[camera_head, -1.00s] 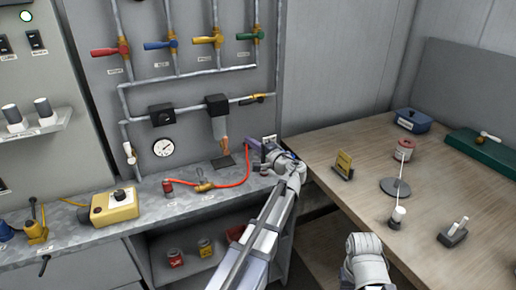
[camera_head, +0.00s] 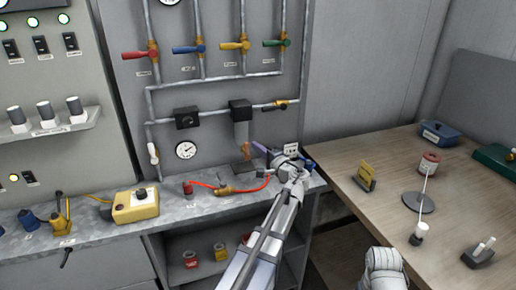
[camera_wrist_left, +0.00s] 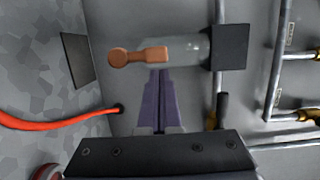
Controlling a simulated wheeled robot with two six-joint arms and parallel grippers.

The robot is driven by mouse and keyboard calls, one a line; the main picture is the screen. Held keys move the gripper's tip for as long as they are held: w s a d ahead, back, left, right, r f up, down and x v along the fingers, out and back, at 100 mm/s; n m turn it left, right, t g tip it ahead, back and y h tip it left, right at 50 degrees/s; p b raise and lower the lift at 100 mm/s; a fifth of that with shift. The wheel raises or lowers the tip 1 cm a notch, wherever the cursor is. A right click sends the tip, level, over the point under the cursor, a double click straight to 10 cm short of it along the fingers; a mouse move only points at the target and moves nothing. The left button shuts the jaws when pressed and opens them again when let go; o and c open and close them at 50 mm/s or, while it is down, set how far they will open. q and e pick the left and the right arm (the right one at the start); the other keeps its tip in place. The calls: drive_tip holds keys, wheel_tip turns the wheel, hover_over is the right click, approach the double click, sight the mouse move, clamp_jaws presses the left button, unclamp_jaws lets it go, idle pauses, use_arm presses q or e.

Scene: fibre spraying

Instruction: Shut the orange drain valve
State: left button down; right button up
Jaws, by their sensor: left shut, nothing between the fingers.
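The orange drain valve (camera_head: 246,149) hangs under a clear bowl (camera_head: 241,130) below a black block (camera_head: 240,109) on the wall panel. In the left wrist view the valve (camera_wrist_left: 137,56) shows large, lying sideways at the end of the bowl (camera_wrist_left: 188,51), with a rounded knob at its left end. My left gripper (camera_head: 257,147) is just right of the valve in the head view. Its purple fingers (camera_wrist_left: 160,76) are shut with nothing between them, tips just below the valve's right part in the wrist view. I cannot tell whether they touch it. My right gripper is out of view.
A red hose (camera_head: 240,189) runs along the grey bench, with a brass fitting (camera_head: 224,190) and a gauge (camera_head: 186,150) nearby. Pipes and coloured handles fill the panel above. A wooden table (camera_head: 400,205) with several items stands right.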

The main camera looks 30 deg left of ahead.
use_arm(q)
drive_tip(key=shift+s+a+r+n+h+p, duration=0.25)
drive_tip(key=shift+s+n+h+p, duration=0.1)
drive_tip(key=shift+n+p, duration=0.35)
drive_tip(key=shift+s+a+r+n+p, duration=0.1)
drive_tip(key=shift+s+a+n+p, duration=0.15)
drive_tip(key=shift+n, duration=0.25)
drive_tip(key=shift+s+a+r+n+p, duration=0.1)
drive_tip(key=shift+s+a+n+p, duration=0.1)
drive_tip(key=shift+n+p, duration=0.25)
drive_tip(key=s+a+f+n+t+h+p, duration=0.15)
drive_tip(key=s+a+n+h, duration=0.25)
drive_tip(key=n, duration=0.6)
wheel_tip(320, 180, up, 4)
drive_tip(key=d+p, duration=0.1)
drive_tip(key=p, duration=0.3)
drive_tip(key=f+p+v, duration=0.1)
drive_tip(key=p+v, duration=0.1)
drive_tip(key=v, duration=0.7)
drive_tip(key=shift+d, duration=0.6)
drive_tip(key=shift+w+y, duration=0.1)
drive_tip(key=shift+y, duration=0.15)
